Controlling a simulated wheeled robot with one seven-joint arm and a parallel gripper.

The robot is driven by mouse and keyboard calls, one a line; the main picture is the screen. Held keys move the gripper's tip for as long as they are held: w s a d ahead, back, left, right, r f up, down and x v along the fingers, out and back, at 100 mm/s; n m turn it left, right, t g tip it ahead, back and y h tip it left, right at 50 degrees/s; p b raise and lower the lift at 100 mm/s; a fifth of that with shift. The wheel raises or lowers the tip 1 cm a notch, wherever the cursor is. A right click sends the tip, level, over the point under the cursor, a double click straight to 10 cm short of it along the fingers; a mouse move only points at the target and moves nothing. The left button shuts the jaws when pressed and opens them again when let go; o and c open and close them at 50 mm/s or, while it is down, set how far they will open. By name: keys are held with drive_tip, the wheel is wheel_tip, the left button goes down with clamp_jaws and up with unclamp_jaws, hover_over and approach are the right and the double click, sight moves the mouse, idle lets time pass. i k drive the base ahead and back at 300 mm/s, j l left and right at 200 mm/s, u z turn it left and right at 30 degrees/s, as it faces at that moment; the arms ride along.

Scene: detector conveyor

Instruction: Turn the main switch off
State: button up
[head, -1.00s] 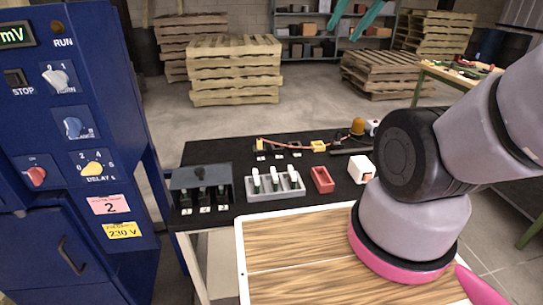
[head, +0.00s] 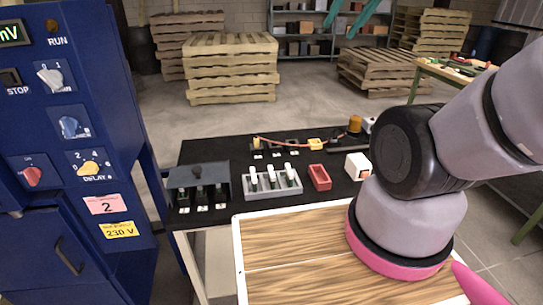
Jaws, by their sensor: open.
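A red rotary switch (head: 32,176), which looks like the main switch, is on the front of the blue cabinet (head: 110,150) at the far left. A small label that seems to read ON is above it. The knob looks tilted, but its exact setting is too small to read. My gripper (head: 340,34) shows only as two teal fingers coming down from the top edge, right of centre. The fingers are apart with nothing between them. The gripper is far to the right of the switch and not touching it.
The cabinet also has a yellow delay knob (head: 91,168), a blue knob (head: 70,126), a grey-white run knob (head: 50,77) and a door handle (head: 68,256). A black-topped bench (head: 225,152) with small parts stands right of it. Pallets (head: 230,70) stand behind.

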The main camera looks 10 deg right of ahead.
sight(32, 175)
drive_tip(key=u, duration=1.7)
drive_tip(key=i+u, duration=0.15)
drive_tip(key=u, duration=0.15)
drive_tip(key=i+l+u, duration=0.1)
drive_tip(key=u, duration=0.25)
drive_tip(key=i, duration=0.05)
